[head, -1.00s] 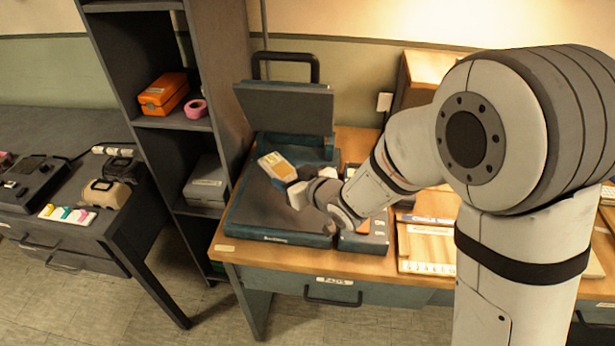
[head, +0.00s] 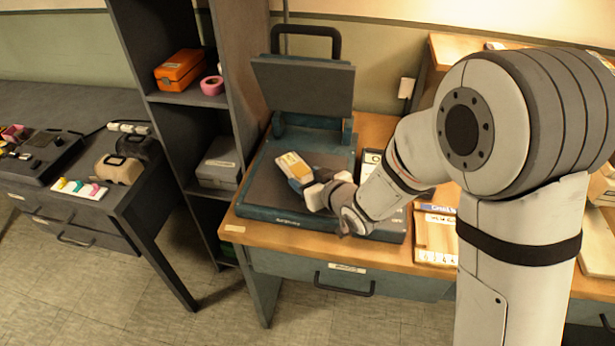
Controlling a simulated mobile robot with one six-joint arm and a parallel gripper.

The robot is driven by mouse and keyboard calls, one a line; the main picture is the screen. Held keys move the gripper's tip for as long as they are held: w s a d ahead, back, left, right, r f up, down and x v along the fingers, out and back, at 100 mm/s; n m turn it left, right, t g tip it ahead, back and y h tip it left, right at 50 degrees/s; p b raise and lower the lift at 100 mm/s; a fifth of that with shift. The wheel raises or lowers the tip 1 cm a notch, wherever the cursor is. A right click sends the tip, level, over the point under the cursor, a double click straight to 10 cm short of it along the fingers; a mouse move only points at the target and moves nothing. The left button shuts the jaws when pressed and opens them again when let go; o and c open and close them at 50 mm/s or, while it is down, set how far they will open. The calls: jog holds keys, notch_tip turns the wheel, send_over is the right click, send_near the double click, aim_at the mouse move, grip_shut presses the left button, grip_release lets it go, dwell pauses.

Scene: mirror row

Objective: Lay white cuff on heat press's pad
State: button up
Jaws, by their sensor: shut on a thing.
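The heat press stands open on the wooden desk, its dark upper plate (head: 303,86) raised at the back. Its flat dark pad (head: 262,190) lies below in a blue-green base. The piece is tilted and sticks out to the upper left of my gripper. My gripper and wrist hide part of the pad's right side. I cannot tell whether the piece touches the pad.
A dark shelf unit with an orange box (head: 181,70), a pink roll (head: 212,85) and a grey box (head: 218,163) stands left of the press. A wooden tray (head: 436,238) lies to the right. The pad's left part is clear.

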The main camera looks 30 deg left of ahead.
jog(key=shift+f+b, duration=0.6)
jog(key=shift+b, duration=0.1)
jog(key=o, duration=1.1)
jog(key=shift+d+r, duration=0.1)
jog(key=v, duration=0.7)
jog(key=shift+s+d+r, duration=0.1)
jog(key=shift+s+d, duration=0.1)
jog(key=shift+d, duration=0.05)
